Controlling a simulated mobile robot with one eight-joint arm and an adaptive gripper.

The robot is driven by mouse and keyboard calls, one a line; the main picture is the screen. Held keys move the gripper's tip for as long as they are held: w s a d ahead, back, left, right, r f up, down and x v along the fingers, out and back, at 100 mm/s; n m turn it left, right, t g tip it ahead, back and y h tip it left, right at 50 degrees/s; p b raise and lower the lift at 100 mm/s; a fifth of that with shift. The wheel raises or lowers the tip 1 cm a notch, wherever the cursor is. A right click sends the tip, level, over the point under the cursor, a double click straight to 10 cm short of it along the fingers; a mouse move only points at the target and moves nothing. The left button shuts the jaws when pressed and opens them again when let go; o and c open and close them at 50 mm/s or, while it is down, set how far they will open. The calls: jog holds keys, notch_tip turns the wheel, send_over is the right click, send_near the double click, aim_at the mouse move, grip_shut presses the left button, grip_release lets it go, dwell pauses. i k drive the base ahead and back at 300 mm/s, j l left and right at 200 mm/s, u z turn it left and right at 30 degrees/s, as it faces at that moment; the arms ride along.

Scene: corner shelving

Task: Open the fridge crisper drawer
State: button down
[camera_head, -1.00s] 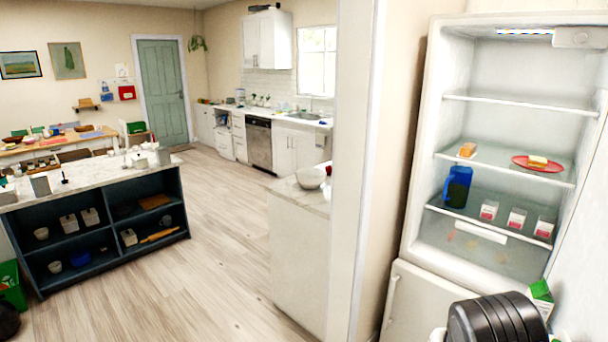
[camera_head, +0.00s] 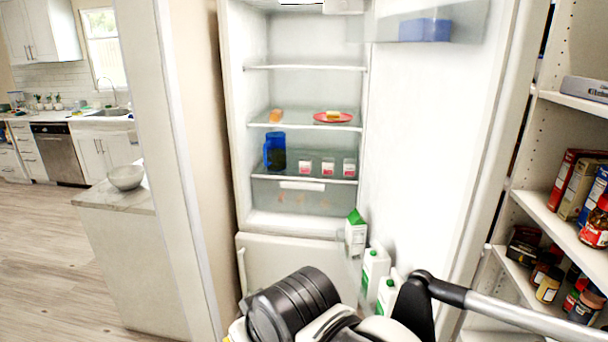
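The fridge (camera_head: 285,230) stands open in the middle of the view, with its door (camera_head: 425,140) swung out to the right. The crisper drawer (camera_head: 270,198) is the clear bin at the bottom of the fridge compartment, under the lowest shelf. It has a pale handle strip (camera_head: 302,185) along its upper front and looks shut. Some faint orange shapes show through it. Parts of my arm fill the bottom of the view, below and in front of the fridge. I cannot make out my gripper's fingers.
A blue pitcher (camera_head: 275,152) and several small cartons stand on the shelf above the drawer. A red plate (camera_head: 333,117) is higher up. Milk cartons (camera_head: 375,268) sit low on the door side. Pantry shelves are at right, a wall edge at left.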

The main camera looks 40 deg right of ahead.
aim_at(313, 186)
jog(key=i+l+u, duration=0.15)
jog(key=l, duration=0.2)
jog(key=i+l+u, duration=0.15)
jog(key=l, duration=0.25)
jog(key=l+u, duration=0.15)
jog(key=l, duration=0.25)
jog(key=i, duration=0.05)
